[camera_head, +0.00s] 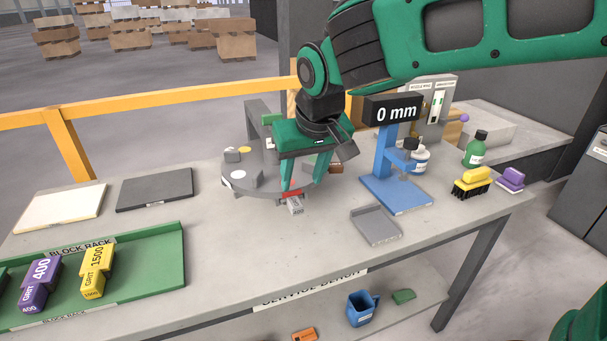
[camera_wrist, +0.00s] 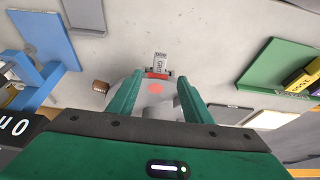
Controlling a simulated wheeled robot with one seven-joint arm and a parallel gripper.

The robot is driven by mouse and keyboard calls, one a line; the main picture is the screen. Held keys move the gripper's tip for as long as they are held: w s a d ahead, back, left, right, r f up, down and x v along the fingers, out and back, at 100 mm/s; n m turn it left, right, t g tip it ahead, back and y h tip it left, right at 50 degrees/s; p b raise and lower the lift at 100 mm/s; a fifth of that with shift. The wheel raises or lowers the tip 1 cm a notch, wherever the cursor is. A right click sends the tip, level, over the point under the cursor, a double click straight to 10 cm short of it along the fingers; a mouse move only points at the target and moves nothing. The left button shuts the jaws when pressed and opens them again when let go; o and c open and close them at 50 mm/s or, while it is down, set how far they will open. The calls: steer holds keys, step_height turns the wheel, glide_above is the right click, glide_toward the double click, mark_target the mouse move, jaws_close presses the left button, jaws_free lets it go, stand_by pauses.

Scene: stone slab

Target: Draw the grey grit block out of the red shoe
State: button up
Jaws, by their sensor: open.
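The grey grit block (camera_head: 296,207) sits in the red shoe (camera_head: 291,194) at the near rim of the round grey plate (camera_head: 250,186). The block's labelled end sticks out towards the front of the bench. In the wrist view the grey block (camera_wrist: 160,60) shows just beyond my fingertips, with the red shoe (camera_wrist: 157,75) behind it. My gripper and arm hide part of the plate.
A blue gauge stand (camera_head: 395,190) reading 0 mm and a grey tray (camera_head: 376,226) stand to the right. A green block rack (camera_head: 150,262) with purple and yellow blocks lies at front left. Bottles and brushes stand at far right. The bench in front of the shoe is clear.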

mark_target(299, 212)
steer(key=x, duration=1)
steer(key=shift+w+f, duration=0.15)
steer(key=shift+f, duration=0.05)
steer(key=shift+c, duration=0.3)
jaws_close()
steer(key=shift+s+d, duration=0.2)
steer(key=shift+s, duration=0.55)
steer(key=shift+s+d, duration=0.1)
steer(key=shift+s, duration=0.2)
steer(key=shift+s+d, duration=0.2)
steer(key=shift+s, duration=0.6)
steer(key=shift+o, duration=0.3)
jaws_free()
